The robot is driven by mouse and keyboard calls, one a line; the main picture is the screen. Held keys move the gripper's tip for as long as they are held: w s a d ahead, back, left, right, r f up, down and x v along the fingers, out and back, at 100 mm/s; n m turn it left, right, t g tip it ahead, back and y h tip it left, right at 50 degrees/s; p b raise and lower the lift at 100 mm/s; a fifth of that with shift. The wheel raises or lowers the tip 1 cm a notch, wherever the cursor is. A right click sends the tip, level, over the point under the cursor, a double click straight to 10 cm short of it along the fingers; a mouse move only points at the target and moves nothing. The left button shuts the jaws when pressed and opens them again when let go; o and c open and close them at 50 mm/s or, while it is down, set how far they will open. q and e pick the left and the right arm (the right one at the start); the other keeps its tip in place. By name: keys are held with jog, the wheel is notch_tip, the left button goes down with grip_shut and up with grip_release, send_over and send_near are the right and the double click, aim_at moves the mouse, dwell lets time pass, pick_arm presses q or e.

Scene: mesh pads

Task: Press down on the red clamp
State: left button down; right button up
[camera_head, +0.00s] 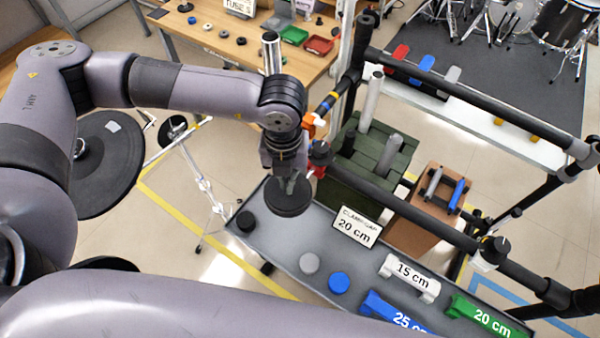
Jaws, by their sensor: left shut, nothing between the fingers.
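A small red clamp (317,171) shows on the black rack bar, just right of my left gripper. It is partly hidden by the gripper and a black knob. My left gripper (288,186) points down and is shut with nothing held. It is in front of a round black pad (289,202); I cannot tell whether they touch. An orange clamp (311,124) sits higher on the rack. My right gripper is not in view.
A grey tray (275,240) holds pucks, a "CLAMP GAP 20 cm" sign (356,227) and labelled blocks. Black rack bars (420,216) cross the right side. A green crate (365,170) stands behind. A round black pad (105,165) on a stand is at left.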

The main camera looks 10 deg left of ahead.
pick_arm(q)
jog(key=shift+r+p, duration=0.75)
jog(key=shift+r, duration=1.7)
jog(key=shift+f, duration=0.1)
